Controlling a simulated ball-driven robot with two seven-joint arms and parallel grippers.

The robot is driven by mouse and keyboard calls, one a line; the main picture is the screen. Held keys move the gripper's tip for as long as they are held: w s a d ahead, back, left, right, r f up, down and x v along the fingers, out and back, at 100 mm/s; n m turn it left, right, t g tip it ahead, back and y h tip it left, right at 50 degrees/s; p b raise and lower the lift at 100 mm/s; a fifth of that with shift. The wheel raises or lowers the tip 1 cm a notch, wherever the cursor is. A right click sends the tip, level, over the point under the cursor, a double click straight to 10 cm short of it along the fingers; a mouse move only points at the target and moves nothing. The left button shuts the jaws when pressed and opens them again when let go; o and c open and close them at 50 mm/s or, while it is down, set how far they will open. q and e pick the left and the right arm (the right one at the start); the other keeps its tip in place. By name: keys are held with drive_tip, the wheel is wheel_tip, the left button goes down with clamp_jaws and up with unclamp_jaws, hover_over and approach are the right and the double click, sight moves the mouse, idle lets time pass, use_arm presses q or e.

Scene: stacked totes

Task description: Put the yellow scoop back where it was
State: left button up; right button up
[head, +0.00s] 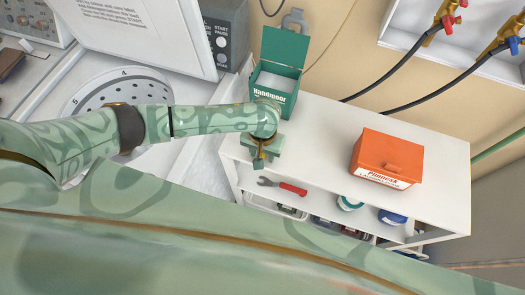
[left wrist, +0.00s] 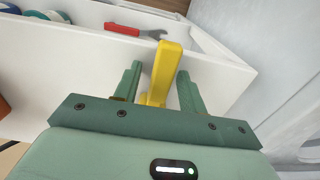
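The yellow scoop (left wrist: 164,70) shows in the left wrist view between the two fingers of my left gripper (left wrist: 160,88). The fingers are drawn in close to its sides, and I see it as gripped; the exact contact is hard to make out. In the head view my left gripper (head: 259,158) is over the front left of the white cabinet, just in front of the green box (head: 273,98), whose lid stands open. The scoop is mostly hidden there by the gripper. My right gripper is in neither view.
A shut orange box (head: 387,156) stands on the right part of the white cabinet top (head: 325,130). A red-handled wrench (head: 290,187) and several containers are on the shelf below. Hoses run behind, and a grey machine is to the left. The top between the boxes is clear.

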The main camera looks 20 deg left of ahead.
use_arm(q)
drive_tip(key=shift+r, duration=0.1)
wheel_tip(320, 180, up, 12)
drive_tip(key=p, duration=0.5)
